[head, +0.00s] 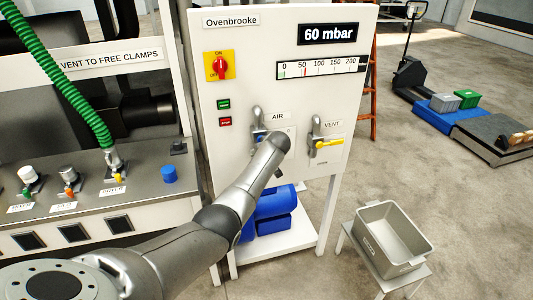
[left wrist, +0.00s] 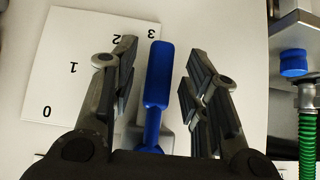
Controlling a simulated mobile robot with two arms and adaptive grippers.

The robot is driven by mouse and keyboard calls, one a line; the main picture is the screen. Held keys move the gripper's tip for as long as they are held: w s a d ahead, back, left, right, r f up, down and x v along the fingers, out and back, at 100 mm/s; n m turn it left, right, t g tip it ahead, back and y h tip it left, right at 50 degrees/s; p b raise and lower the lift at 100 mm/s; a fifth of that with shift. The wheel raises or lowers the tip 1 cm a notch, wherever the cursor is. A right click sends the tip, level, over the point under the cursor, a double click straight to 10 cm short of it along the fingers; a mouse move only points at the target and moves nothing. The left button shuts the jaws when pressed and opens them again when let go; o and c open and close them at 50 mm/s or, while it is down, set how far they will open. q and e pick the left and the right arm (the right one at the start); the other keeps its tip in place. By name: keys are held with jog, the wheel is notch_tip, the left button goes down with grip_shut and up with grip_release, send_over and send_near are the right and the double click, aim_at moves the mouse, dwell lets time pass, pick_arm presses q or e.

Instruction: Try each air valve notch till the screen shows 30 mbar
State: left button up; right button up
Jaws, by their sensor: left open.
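The screen (head: 329,34) at the top right of the panel reads 60 mbar. The air valve (head: 258,120) sits under the AIR label, largely hidden by my left arm. In the left wrist view its blue handle (left wrist: 158,78) points up between the two fingers of my left gripper (left wrist: 161,62), with a gap on each side. The gripper is open; in the head view it is mostly hidden behind my arm. The white notch plate (left wrist: 62,58) lies left of the handle, numbered 0 to 3; the handle's tip is nearest the 3. My right gripper is not in view.
The vent valve's yellow handle (head: 329,143) is just right of the air valve. A red-yellow switch (head: 219,66), green button (head: 223,104) and red button (head: 225,121) are on the panel. A grey bin (head: 371,242) stands on a stool at right. The floor beyond is mostly open.

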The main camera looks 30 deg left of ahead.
pick_arm(q)
jog(key=v, duration=1)
jog(key=shift+s+d, duration=0.15)
jog(key=shift+r, duration=0.1)
jog(key=s+d+f+m+h, duration=0.1)
jog(key=s+d+f+m, duration=0.1)
jog(key=f, duration=0.8)
jog(key=s+d+f+m+h, duration=0.1)
jog(key=s+d+f+m, duration=0.15)
jog(key=f, duration=0.85)
jog(key=s+d+f+m+g+h, duration=0.1)
jog(key=s+d+f+m, duration=0.15)
jog(key=s+f, duration=0.6)
jog(key=s+d+f+m+g+h, duration=0.1)
jog(key=s+d+f, duration=0.2)
jog(key=s+f, duration=0.55)
jog(key=s+d+f+m+g+h, duration=0.1)
jog(key=s+f, duration=0.5)
jog(key=s, duration=0.7)
jog(key=s+d+f+m+g+h, duration=0.1)
jog(key=s+d+f, duration=0.3)
jog(key=s+f, duration=0.3)
jog(key=s+d+f+m+b, duration=0.1)
jog(key=s+f, duration=0.6)
jog(key=s, duration=1.1)
jog(key=shift+s+d+m+g+h, duration=0.35)
jog(key=shift+d+m, duration=0.25)
jog(key=shift+d, duration=0.25)
jog(key=shift+w, duration=0.1)
